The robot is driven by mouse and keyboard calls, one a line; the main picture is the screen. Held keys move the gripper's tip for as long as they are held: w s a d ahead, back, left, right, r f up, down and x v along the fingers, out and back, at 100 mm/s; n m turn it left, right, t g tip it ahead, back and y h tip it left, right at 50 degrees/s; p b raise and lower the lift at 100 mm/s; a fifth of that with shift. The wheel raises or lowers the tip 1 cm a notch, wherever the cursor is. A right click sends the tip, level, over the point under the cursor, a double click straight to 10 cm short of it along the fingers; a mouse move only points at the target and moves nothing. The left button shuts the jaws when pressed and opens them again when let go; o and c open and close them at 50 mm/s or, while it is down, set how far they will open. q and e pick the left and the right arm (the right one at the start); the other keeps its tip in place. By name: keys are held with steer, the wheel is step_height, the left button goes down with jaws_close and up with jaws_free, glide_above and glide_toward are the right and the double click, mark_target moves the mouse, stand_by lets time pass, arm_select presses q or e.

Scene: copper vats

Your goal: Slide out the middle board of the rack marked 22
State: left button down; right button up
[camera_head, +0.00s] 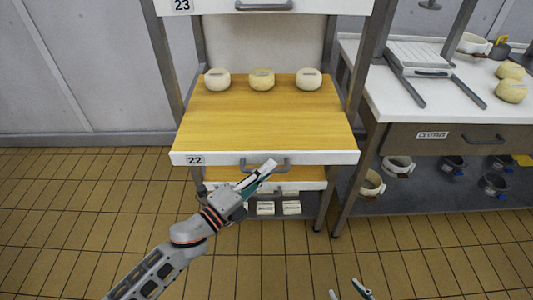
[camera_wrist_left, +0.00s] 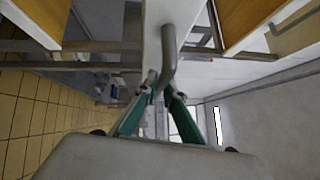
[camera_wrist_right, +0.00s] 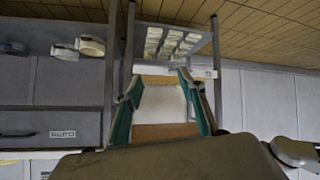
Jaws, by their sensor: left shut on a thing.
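The board marked 22 (camera_head: 230,125) is wooden with a white front edge, a label at the left and a grey bar handle (camera_head: 284,161). Its front edge stands forward of the lower board (camera_head: 310,185). Three pale round cheeses (camera_head: 262,79) sit in a row toward its back. My left gripper (camera_head: 266,171) is at the handle, shut on it; the handle also shows between its green fingers in the left wrist view (camera_wrist_left: 170,50). My right gripper (camera_head: 350,292) is low at the bottom edge of the head view. In the right wrist view (camera_wrist_right: 160,86) its fingers are apart and empty.
A white board marked 23 (camera_head: 220,8) is above. White blocks (camera_head: 265,208) lie low in the rack. A white-topped table (camera_head: 385,105) with cheeses, a slatted stand and a drawer stands close on the right. The tiled floor (camera_head: 90,210) at the left is clear.

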arm_select(q)
steer(key=s+p, duration=0.1)
steer(key=s, duration=0.6)
steer(key=shift+s, duration=0.35)
arm_select(e)
steer(key=shift+s+d+f, duration=0.1)
steer(key=shift+s+f, duration=0.1)
steer(key=shift+s, duration=0.25)
arm_select(q)
steer(key=c, duration=2.1)
jaws_free()
steer(key=shift+c, duration=0.2)
steer(key=shift+a, duration=0.1)
arm_select(e)
steer(key=shift+w+r, duration=0.1)
steer(key=shift+w, duration=0.05)
arm_select(q)
steer(key=v, duration=1.2)
